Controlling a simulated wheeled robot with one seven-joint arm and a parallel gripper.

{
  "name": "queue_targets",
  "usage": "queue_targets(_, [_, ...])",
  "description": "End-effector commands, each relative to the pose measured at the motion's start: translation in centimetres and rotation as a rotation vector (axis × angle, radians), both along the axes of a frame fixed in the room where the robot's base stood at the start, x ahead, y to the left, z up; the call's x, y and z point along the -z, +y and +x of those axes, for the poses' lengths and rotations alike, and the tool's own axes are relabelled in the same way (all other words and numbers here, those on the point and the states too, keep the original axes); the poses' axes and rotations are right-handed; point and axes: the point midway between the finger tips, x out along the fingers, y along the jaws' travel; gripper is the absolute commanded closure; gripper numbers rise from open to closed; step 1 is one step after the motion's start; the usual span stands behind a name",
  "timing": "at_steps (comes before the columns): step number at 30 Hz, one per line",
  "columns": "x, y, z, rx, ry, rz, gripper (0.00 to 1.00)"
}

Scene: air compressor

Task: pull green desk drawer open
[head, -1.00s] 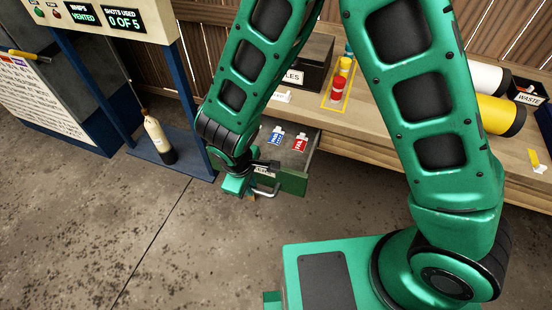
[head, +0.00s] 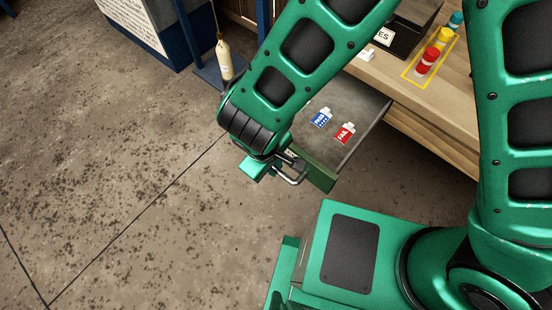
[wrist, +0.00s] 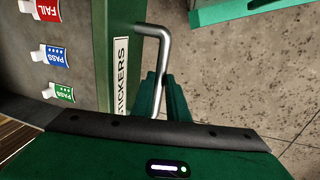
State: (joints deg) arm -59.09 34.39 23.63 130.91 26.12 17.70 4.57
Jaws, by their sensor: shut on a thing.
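The green desk drawer (head: 316,171) stands pulled out from under the wooden desk, its grey inside showing. A blue tag (head: 322,118) and a red tag (head: 345,132) lie in it. The wrist view shows the green drawer front (wrist: 120,22) with a "STICKERS" label (wrist: 121,75), and a green tag (wrist: 64,92) inside. The metal bar handle (wrist: 154,30) sticks out from the front. My gripper (wrist: 161,95) is shut on the handle's bar, its fingers on either side. In the head view my gripper (head: 268,166) is at the drawer front, partly hidden by my arm.
The wooden desk (head: 400,85) carries a dark box (head: 412,22) and red, yellow and blue cylinders, the red one (head: 428,61) nearest. A cream bottle (head: 224,60) stands on a blue base at the back. The concrete floor on the left is clear.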

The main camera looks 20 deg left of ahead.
Motion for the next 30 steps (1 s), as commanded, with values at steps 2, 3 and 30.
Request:
queue_targets(2, [-0.2, 0.3, 0.1, 0.0, -0.002, 0.007, 1.0])
queue_targets(3, [-0.2, 0.3, 0.1, -0.001, -0.002, 0.008, 1.0])
queue_targets(30, [-5.9, 0.7, -0.8, -0.001, -0.003, 0.009, 0.67])
